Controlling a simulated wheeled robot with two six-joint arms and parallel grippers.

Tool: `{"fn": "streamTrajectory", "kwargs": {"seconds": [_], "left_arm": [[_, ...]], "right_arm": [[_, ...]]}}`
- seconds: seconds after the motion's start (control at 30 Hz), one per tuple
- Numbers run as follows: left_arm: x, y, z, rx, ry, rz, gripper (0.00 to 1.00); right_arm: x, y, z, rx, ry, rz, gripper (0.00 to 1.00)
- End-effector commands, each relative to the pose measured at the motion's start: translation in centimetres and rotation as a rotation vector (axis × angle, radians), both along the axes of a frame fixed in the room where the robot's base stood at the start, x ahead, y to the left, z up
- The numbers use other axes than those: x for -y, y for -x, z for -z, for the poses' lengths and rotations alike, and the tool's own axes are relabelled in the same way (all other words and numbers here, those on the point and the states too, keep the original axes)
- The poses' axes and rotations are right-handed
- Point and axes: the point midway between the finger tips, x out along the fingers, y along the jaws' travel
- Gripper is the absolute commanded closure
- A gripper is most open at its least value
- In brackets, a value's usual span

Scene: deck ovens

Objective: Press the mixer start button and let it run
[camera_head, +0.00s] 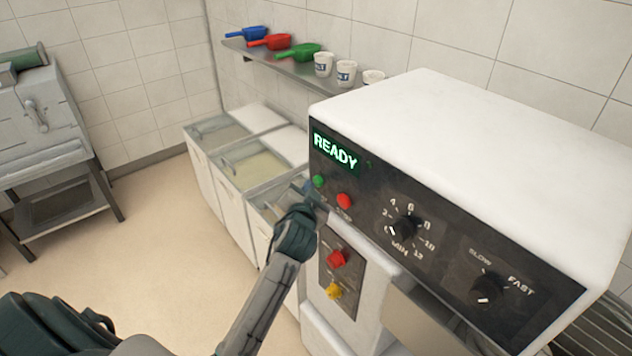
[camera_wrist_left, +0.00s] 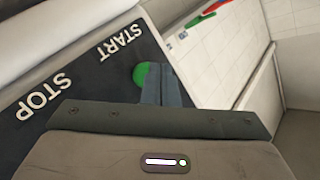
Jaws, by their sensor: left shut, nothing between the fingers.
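The mixer (camera_head: 470,120) is a white machine with a black control panel, and its display (camera_head: 335,151) reads READY in green. The green start button (camera_head: 318,181) and the red stop button (camera_head: 344,201) sit below the display. My left gripper (camera_head: 308,190) is shut and empty, its tip close to the panel just beside the start button. In the left wrist view the closed fingers (camera_wrist_left: 162,84) overlap the right part of the green button (camera_wrist_left: 140,75), labelled START. I cannot tell whether they touch it. My right gripper is not in view.
Timer knob (camera_head: 401,229) and speed knob (camera_head: 486,289) are on the same panel. A red knob (camera_head: 337,258) and a yellow knob (camera_head: 333,291) sit lower. Ingredient bins (camera_head: 222,178) stand behind my arm, under a shelf (camera_head: 300,72) with scoops and cups. Open floor lies left.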

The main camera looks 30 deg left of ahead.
Motion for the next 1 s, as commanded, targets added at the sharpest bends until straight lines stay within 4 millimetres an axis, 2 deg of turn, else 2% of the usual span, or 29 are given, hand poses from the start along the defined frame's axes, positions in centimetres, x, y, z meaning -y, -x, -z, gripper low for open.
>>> {"fn": "streamTrajectory", "kwargs": {"seconds": [1.0], "left_arm": [[0.3,-0.77,-0.06,0.001,-0.001,0.0,1.0]], "right_arm": [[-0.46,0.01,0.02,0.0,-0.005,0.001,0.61]]}}
